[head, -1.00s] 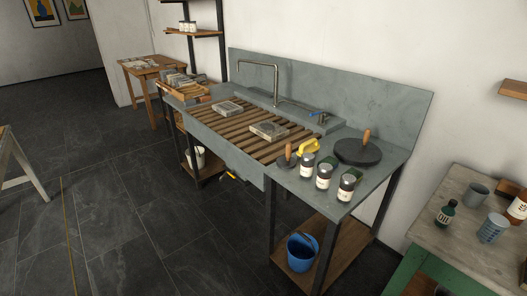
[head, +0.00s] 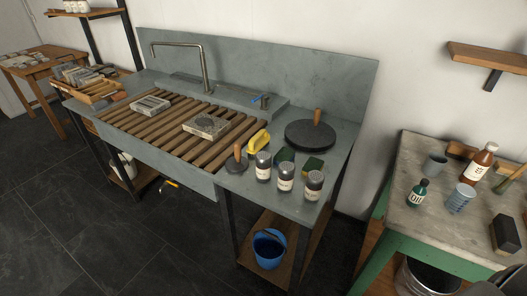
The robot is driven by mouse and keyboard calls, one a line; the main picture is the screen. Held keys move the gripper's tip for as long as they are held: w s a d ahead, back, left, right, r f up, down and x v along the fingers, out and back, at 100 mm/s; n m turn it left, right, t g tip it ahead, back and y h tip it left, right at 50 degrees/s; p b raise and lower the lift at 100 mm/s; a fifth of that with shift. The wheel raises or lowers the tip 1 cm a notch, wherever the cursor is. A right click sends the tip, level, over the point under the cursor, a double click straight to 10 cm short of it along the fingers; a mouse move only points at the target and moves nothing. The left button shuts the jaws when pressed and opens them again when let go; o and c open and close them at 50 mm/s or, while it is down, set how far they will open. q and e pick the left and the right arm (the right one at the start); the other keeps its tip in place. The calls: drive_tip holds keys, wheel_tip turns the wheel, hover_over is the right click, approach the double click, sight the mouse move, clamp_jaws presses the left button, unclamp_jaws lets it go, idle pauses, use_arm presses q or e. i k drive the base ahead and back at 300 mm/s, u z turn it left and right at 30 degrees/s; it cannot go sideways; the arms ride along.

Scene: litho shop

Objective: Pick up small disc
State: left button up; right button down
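A small dark disc (head: 236,165) with an upright wooden handle stands on the grey sink counter, at the right end of the wooden slats and left of the labelled shaker jars. A larger black disc (head: 310,136) with a wooden handle lies further back on the same counter. Neither of my grippers shows in the head view.
Shaker jars (head: 286,178), a yellow object (head: 258,141) and green pads (head: 313,166) crowd around the small disc. A blue bucket (head: 269,249) sits on the lower shelf. A green-framed table (head: 400,228) with bottles stands right. Dark floor is clear in front.

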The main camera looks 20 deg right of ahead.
sight(238, 164)
drive_tip(key=z, duration=0.55)
drive_tip(key=i, duration=0.55)
drive_tip(key=z, duration=0.5)
